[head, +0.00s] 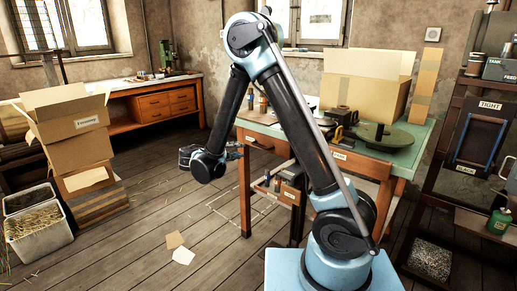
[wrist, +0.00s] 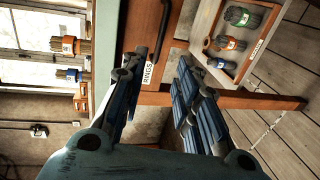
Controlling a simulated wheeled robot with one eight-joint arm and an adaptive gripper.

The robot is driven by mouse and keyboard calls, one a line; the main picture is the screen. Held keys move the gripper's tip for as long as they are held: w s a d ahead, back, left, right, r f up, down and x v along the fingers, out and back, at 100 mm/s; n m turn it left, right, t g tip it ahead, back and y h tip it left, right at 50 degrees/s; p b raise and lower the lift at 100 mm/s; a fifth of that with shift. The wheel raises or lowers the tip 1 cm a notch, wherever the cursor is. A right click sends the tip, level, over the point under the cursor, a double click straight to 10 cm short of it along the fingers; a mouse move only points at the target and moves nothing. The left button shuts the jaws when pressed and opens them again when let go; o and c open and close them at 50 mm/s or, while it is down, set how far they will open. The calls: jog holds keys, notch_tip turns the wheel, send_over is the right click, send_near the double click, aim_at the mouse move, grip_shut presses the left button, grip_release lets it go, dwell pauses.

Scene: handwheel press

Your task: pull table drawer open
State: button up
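The table (head: 418,140) stands right of center in the head view. The drawer front (wrist: 172,50) in its left end carries a white label reading "RINGS" (wrist: 148,68) and a dark bar handle (wrist: 162,32). The drawer looks flush with the table frame. My gripper (head: 236,151) is left of this end in the head view, pointing toward it. In the wrist view my gripper (wrist: 160,62) is open and empty, its fingers spread either side of the label. The handle lies beyond the fingertips, and I see no contact. In the head view my arm hides part of the table.
Below the drawer is an open tray (wrist: 262,35) with several colored items. A wooden table leg (wrist: 240,100) is close to the fingers. Plank floor (head: 150,225) left of the table is mostly clear.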

jog(key=x, duration=1.5)
jog(key=shift+a, duration=0.1)
jog(key=shift+c, duration=0.3)
grip_shut()
